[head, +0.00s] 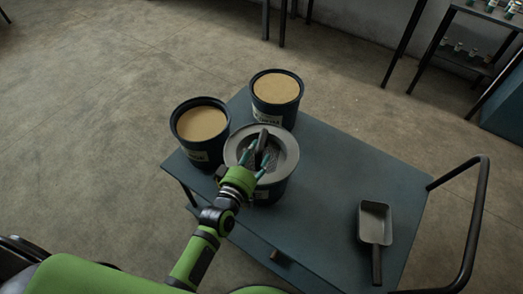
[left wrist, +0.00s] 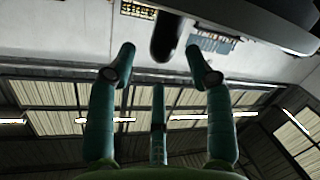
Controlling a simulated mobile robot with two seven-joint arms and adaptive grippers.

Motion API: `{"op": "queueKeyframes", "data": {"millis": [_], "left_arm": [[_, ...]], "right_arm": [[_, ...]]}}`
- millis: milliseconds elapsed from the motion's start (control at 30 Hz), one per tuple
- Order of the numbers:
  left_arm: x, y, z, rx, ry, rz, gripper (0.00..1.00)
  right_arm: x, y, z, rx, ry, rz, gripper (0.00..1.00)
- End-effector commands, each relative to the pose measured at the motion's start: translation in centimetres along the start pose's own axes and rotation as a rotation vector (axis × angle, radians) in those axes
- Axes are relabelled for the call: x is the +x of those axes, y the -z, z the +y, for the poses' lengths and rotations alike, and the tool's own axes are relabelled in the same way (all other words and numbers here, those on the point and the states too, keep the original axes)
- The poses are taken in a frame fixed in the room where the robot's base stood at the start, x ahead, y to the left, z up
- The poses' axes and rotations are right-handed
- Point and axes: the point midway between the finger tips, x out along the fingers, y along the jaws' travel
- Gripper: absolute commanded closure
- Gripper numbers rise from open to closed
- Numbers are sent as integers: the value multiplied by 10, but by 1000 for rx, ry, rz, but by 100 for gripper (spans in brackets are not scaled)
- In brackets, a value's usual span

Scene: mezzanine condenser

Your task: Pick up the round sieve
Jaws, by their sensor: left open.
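The round sieve (head: 289,150), a grey ring with a mesh middle, rests on top of a dark bucket (head: 272,193) on the cart. A dark handle (head: 262,138) stands up over its middle. My left gripper (head: 257,158) is open at the near side of this handle, above the mesh. In the left wrist view, the end of the dark handle (left wrist: 167,38) shows between the spread tips of my left gripper (left wrist: 160,58), and contact cannot be told. A large grey curved rim, seemingly the sieve (left wrist: 265,22), fills the upper right. My right gripper is out of view.
Two open buckets of tan material stand beside the sieve, one at left (head: 202,123) and one behind (head: 276,88). A grey scoop (head: 375,222) lies on the right of the blue-grey cart (head: 325,180). The cart's dark push handle (head: 481,200) rises at the right edge.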

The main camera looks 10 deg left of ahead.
Motion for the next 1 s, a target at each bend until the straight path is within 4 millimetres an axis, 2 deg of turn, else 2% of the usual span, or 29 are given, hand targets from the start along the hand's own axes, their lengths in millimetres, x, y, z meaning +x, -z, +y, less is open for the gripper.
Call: {"op": "queueKeyframes", "data": {"millis": [400,700,733,833,867,1000], "left_arm": [[47,-1,-7,2,1,-2,48],[52,-2,-8,2,1,-2,48],[52,-2,-8,2,1,-2,56],[52,-2,-8,2,1,-2,96],[52,-2,-8,2,1,-2,100],[52,0,-7,2,-1,1,100]], "right_arm": [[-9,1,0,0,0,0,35],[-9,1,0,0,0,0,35],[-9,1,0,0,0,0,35],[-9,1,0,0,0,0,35],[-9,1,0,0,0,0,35],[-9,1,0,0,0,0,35]]}}
